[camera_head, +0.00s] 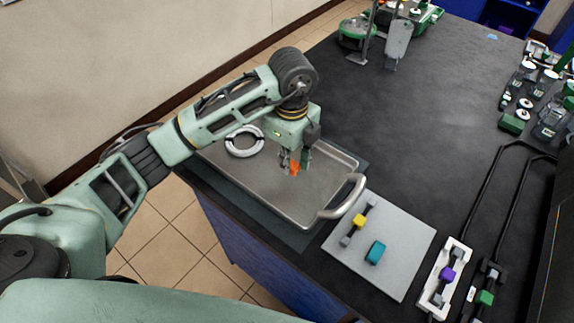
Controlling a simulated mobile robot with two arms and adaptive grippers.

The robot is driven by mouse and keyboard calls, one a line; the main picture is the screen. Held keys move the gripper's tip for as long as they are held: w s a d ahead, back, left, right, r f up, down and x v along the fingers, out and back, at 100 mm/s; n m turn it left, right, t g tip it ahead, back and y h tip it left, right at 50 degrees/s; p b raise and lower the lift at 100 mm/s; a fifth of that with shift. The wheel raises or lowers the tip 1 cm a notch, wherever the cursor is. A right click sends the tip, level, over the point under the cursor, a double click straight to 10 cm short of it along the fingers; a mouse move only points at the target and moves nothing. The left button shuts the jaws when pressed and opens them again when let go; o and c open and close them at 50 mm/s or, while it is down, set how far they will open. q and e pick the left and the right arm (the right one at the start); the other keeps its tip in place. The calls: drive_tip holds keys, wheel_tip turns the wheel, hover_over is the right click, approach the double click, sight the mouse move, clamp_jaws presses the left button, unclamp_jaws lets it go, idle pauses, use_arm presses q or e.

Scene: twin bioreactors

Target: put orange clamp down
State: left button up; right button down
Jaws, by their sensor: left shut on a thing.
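My left gripper (293,163) points down over the metal tray (262,191) and is shut on the orange clamp (295,168). Only a small part of the clamp shows between the fingers. I cannot tell whether the clamp touches the tray floor or hangs just above it. My right gripper does not show.
A coiled white tube (244,141) lies at the tray's far left. A grey board (402,250) to the right bears a yellow clamp (359,221) and a teal clamp (375,252). Purple (447,274) and green (485,297) clamps sit further right. The table's middle back is clear.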

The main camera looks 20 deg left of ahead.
sight(288, 178)
use_arm(q)
drive_tip(key=shift+w+a+f, duration=0.1)
drive_tip(key=shift+a+f, duration=0.05)
drive_tip(key=shift+a, duration=0.2)
drive_tip(key=shift+f, duration=0.3)
wheel_tip(288, 178, down, 3)
drive_tip(key=shift+f+p, duration=0.1)
drive_tip(key=shift+p, duration=0.5)
drive_tip(key=shift+f, duration=0.2)
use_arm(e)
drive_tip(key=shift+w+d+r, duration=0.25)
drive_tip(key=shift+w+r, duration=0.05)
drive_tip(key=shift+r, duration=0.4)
use_arm(q)
drive_tip(key=shift+f, duration=0.1)
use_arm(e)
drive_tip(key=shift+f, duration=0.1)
use_arm(q)
drive_tip(key=shift+f, duration=0.1)
drive_tip(key=o, duration=0.8)
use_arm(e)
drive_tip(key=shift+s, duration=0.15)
